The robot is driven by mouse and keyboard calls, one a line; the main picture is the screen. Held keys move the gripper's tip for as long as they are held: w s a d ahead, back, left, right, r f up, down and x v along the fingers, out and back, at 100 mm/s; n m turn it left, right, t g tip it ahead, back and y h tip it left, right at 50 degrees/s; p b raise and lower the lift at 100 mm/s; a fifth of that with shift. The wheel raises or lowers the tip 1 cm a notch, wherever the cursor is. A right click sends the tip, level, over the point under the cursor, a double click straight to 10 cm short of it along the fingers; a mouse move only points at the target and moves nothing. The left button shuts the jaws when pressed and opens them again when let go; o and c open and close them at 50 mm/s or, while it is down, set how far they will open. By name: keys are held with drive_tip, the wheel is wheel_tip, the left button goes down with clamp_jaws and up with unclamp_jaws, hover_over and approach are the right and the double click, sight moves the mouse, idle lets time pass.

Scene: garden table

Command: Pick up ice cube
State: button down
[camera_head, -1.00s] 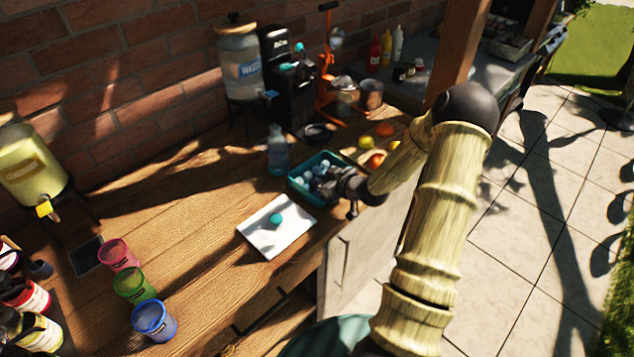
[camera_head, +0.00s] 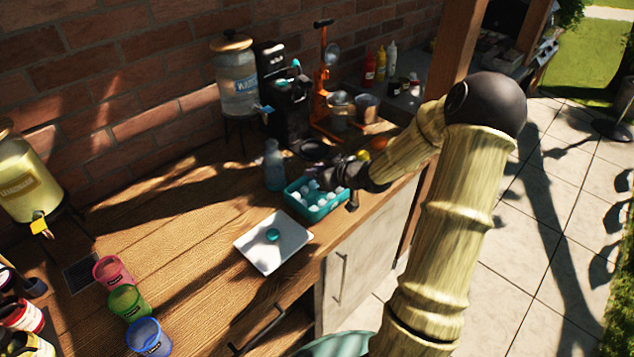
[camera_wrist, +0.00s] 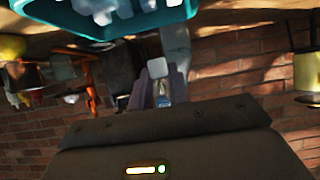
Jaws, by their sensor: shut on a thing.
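A pale, whitish ice cube (camera_wrist: 157,68) sits between the two fingertips of my gripper (camera_wrist: 158,88) in the wrist view. My gripper (camera_head: 326,178) is shut on it. In the head view my gripper is just above the far side of the teal bin (camera_head: 300,208), and the cube in it is hard to make out. The bin holds several other pale ice cubes (camera_head: 329,197). The bin's teal wall (camera_wrist: 125,28) also shows at the top of the wrist view, apart from the held cube.
A white board (camera_head: 258,252) with a small teal item (camera_head: 272,235) lies in front of the bin. A bottle (camera_head: 274,168) stands close behind the bin. Pink, green and blue cups (camera_head: 150,338) stand at lower left. The wooden tabletop (camera_head: 190,230) between is clear.

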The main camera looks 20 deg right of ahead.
drive_tip(key=shift+r, duration=0.25)
idle(0.4)
drive_tip(key=shift+w+a, duration=0.1)
drive_tip(key=shift+a, duration=0.2)
drive_tip(key=shift+m+h, duration=0.6)
drive_tip(key=a, duration=0.2)
drive_tip(key=w+a, duration=0.1)
drive_tip(key=a, duration=0.1)
drive_tip(key=a+f, duration=0.1)
drive_tip(key=a, duration=0.2)
drive_tip(key=shift+w+f, duration=0.1)
drive_tip(key=shift+w, duration=0.15)
drive_tip(key=a+f+m+h, duration=0.1)
drive_tip(key=s+a+f+m+h, duration=0.1)
drive_tip(key=a, duration=0.1)
drive_tip(key=a+f+h, duration=0.1)
drive_tip(key=f, duration=0.1)
drive_tip(key=shift+s+a+m+t, duration=0.15)
drive_tip(key=shift+s+m+t, duration=0.1)
drive_tip(key=shift+m+t, duration=0.15)
drive_tip(key=shift+s+f, duration=0.2)
drive_tip(key=shift+s, duration=0.05)
drive_tip(key=shift+w, duration=0.1)
